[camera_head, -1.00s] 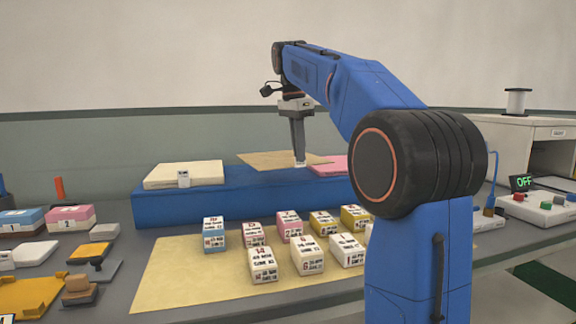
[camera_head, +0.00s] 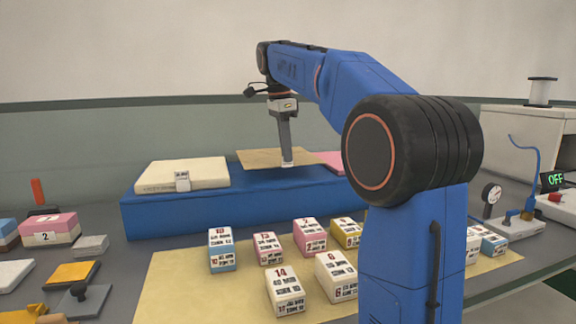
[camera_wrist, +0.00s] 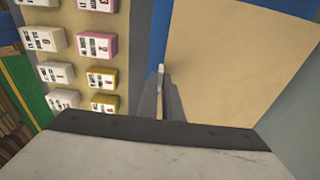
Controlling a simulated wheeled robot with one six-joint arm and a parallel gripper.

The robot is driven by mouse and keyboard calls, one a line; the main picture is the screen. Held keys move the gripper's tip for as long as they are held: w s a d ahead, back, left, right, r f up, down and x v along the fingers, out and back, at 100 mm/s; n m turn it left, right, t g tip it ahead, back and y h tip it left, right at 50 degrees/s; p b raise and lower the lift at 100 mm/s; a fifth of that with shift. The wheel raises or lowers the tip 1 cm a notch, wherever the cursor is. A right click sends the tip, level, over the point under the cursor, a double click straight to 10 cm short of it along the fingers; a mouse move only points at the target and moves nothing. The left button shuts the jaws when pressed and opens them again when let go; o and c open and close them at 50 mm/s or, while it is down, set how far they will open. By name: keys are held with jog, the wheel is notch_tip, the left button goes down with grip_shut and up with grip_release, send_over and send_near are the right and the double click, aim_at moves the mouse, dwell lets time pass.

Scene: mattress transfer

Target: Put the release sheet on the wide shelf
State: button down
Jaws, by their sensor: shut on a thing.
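The release sheet appears to be the thin tan sheet (camera_head: 262,157), flat and level over the back of the long blue shelf (camera_head: 250,208), which seems to be the wide shelf. My gripper (camera_head: 287,163) points down and is shut on the sheet's near edge. The sheet fills much of the wrist view (camera_wrist: 235,60), to the right of the fingers (camera_wrist: 160,95). A strip of blue shows beside its edge. I cannot tell whether the sheet touches the shelf.
A cream pad (camera_head: 185,174) with a small tag lies at the shelf's left end. A pink sheet (camera_head: 331,160) is partly hidden behind my arm. Several labelled blocks (camera_head: 285,290) stand on a yellow mat (camera_head: 170,290) in front.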

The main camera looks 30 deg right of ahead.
aim_at(287, 165)
jog(key=shift+f, duration=2.2)
jog(key=c, duration=1.9)
grip_release()
jog(key=shift+c, duration=0.2)
jog(key=r, duration=0.3)
jog(key=a+r, duration=0.1)
jog(key=r, duration=0.7)
jog(key=shift+w+a+r, duration=0.1)
jog(key=shift+a+r, duration=0.05)
jog(key=shift+r, duration=0.45)
